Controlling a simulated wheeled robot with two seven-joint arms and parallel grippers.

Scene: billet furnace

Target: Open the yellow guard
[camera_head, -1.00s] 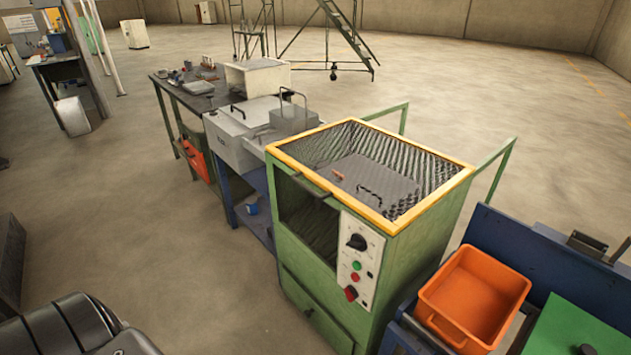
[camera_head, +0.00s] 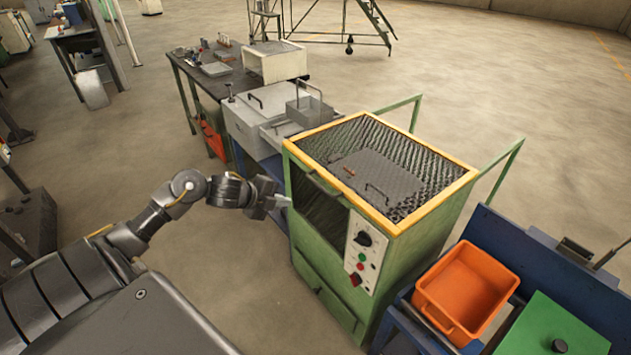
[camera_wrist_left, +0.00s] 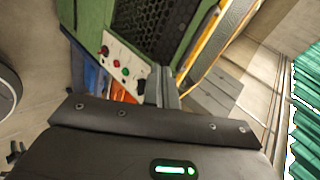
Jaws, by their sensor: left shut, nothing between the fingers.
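The yellow guard (camera_head: 421,217) is a yellow frame with dark mesh, lying flat and closed on top of a green machine (camera_head: 321,262). A dark handle (camera_head: 326,184) sits at its front left edge. My left gripper (camera_head: 285,202) is shut and empty, in front of the machine's left front side and a little below the guard's edge. In the left wrist view, the shut fingers (camera_wrist_left: 160,85) point toward the machine front, with the guard's yellow edge (camera_wrist_left: 205,45) to their right. I cannot tell whether the fingertips touch the machine. My right gripper is not in view.
A control panel (camera_head: 364,252) with a knob and buttons is on the machine front. An orange bin (camera_head: 467,290) stands at the right on a blue bench. A grey box (camera_head: 255,120) and a dark workbench (camera_head: 205,85) stand behind. Open floor lies beyond.

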